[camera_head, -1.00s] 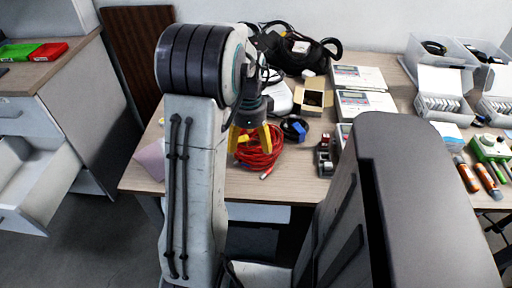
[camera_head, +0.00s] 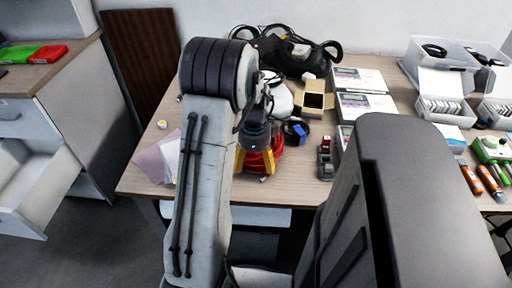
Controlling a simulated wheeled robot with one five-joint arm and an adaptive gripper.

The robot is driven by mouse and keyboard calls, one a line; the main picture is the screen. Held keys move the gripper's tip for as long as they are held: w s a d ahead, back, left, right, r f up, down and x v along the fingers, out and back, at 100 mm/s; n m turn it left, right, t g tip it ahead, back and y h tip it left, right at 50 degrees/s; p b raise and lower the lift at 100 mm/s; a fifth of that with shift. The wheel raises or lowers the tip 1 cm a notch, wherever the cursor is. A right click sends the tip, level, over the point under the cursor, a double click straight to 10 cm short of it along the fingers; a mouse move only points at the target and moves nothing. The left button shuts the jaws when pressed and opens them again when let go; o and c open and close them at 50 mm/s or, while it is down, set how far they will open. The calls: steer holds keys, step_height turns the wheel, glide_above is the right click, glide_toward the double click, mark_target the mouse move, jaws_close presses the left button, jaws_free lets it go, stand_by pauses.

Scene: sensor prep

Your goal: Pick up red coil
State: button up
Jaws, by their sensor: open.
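The red coil (camera_head: 259,161) is a bundle of red cable lying on the wooden table (camera_head: 290,188), left of the table's middle and near its front edge. My gripper (camera_head: 256,166) has yellow fingers and points down at the coil. The fingers are open, one at the coil's left side and one near its right side. The gripper body hides the coil's upper part, and my arm hides some of its left side. I cannot tell whether the fingers touch the coil.
A blue and black roll (camera_head: 295,131) lies just right of the gripper. An open cardboard box (camera_head: 317,103), white boxes (camera_head: 358,80) and a small dark device (camera_head: 325,160) stand further right. A black bag (camera_head: 290,50) lies behind. Papers (camera_head: 160,155) lie at the left.

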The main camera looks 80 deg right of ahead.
steer(key=c, duration=1.4)
